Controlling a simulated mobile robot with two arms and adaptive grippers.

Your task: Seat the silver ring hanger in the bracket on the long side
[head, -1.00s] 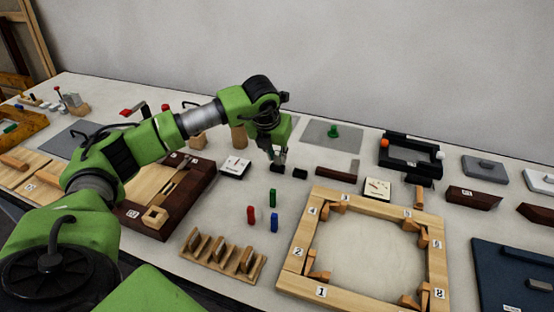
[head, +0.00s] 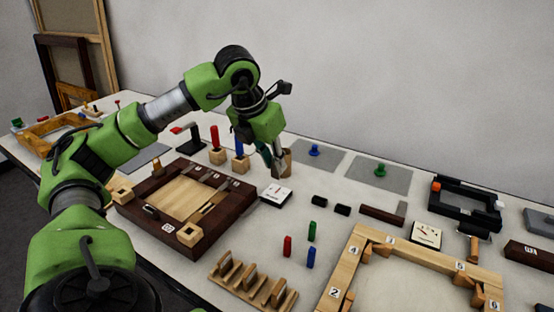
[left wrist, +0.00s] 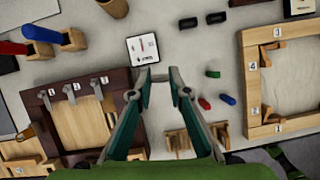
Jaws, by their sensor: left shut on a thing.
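My left gripper (head: 277,170) hangs above the table near the white gauge card (head: 275,195). The dark wooden frame (head: 128,212) with a pale panel lies left of the gripper. It also shows in the left wrist view (left wrist: 122,105), with several grey tabs along its far long side. I cannot tell which is the bracket. My right gripper is out of view.
Wooden blocks with a red (head: 214,138) and a blue peg (head: 239,143) stand behind the dark frame. A slotted wooden rack (head: 250,287) and small coloured blocks lie in front. A pale wooden frame (head: 345,270) lies right. Table between them is partly clear.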

